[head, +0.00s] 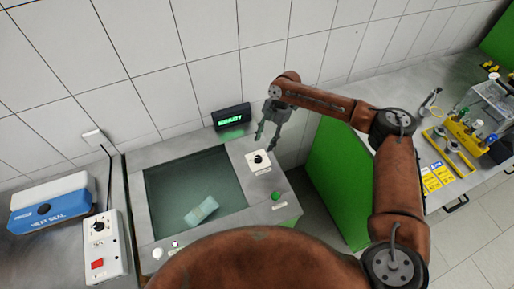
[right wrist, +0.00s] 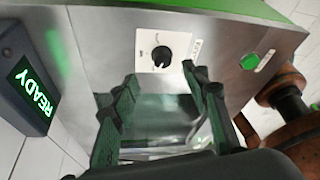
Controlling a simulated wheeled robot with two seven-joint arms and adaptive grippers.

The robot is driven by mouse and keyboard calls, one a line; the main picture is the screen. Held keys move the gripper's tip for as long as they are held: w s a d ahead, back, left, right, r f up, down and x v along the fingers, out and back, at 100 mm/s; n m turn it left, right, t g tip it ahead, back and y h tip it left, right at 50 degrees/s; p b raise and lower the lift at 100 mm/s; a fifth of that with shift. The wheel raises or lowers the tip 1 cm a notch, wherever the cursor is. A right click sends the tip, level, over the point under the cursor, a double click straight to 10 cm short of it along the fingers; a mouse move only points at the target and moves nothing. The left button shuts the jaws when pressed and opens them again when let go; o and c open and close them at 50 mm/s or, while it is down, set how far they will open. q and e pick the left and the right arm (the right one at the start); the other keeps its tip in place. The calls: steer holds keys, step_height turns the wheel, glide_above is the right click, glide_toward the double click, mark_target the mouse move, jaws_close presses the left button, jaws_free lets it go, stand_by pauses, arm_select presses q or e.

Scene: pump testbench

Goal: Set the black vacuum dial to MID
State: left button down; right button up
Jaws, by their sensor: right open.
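The black vacuum dial (head: 258,159) sits on a white plate on the steel top of the testbench, right of the sunken basin. In the right wrist view the dial (right wrist: 161,56) is a round black knob with a pale pointer line; its markings are too small to read. My right gripper (head: 267,145) hangs above and just behind the dial, apart from it. Its fingers are open and empty in the right wrist view (right wrist: 160,85), with the dial beyond the gap between the tips. My left gripper is not in view.
A display reading READY (head: 232,117) stands behind the basin (head: 165,190), which holds a pale packet (head: 202,211). A green button (head: 276,196) is in front of the dial. A blue heat sealer (head: 52,207) and switch box (head: 100,243) are at left.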

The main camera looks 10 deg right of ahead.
mark_target(258, 157)
steer(key=x, duration=0.7)
steer(key=shift+s+a+r, duration=0.1)
steer(key=shift+s, duration=0.15)
steer(key=shift+s+f, duration=0.1)
steer(key=shift+f, duration=0.15)
steer(key=shift+a+f, duration=0.1)
steer(key=shift+f, duration=0.05)
steer(key=c, duration=0.6)
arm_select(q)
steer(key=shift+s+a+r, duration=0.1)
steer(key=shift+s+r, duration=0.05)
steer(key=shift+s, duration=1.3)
arm_select(e)
jaws_close()
